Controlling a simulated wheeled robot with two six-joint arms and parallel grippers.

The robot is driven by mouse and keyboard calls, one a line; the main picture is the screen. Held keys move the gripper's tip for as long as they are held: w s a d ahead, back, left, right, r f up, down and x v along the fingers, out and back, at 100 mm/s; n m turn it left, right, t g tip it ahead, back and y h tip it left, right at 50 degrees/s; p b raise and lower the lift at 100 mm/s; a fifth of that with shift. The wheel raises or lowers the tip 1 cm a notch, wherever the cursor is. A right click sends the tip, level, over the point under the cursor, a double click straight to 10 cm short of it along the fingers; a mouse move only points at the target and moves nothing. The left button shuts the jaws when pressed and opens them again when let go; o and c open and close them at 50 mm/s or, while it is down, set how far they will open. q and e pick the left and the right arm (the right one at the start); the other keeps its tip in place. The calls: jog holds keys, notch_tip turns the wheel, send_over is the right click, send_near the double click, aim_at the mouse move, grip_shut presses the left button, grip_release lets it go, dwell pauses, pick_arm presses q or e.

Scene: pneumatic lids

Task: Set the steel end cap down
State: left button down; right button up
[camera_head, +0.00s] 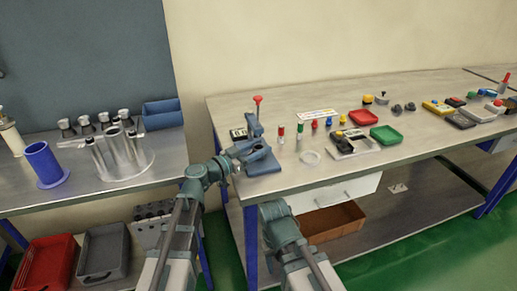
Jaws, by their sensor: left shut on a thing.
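My left gripper (236,158) is at the left front corner of the right-hand workbench, close beside a blue-grey press (262,160) with a red-knobbed lever. It is shut on a small grey metal piece, which I take to be the steel end cap. The piece is mostly hidden between the fingers and hard to tell from the grey parts behind it. I cannot tell whether it touches the press. My right arm shows low in the middle, in front of the bench edge; its gripper does not show.
Small coloured cylinders (281,135), a clear ring (310,158), a red tray (363,117) and a green tray (386,135) stand on the bench. The left bench holds a blue cylinder (45,165) and a round stand of steel tubes (122,168).

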pick_arm(q)
jog(key=shift+c, duration=1.8)
grip_release()
jog(key=shift+r, duration=0.1)
jog(key=v, duration=1.2)
jog(key=shift+s, duration=0.1)
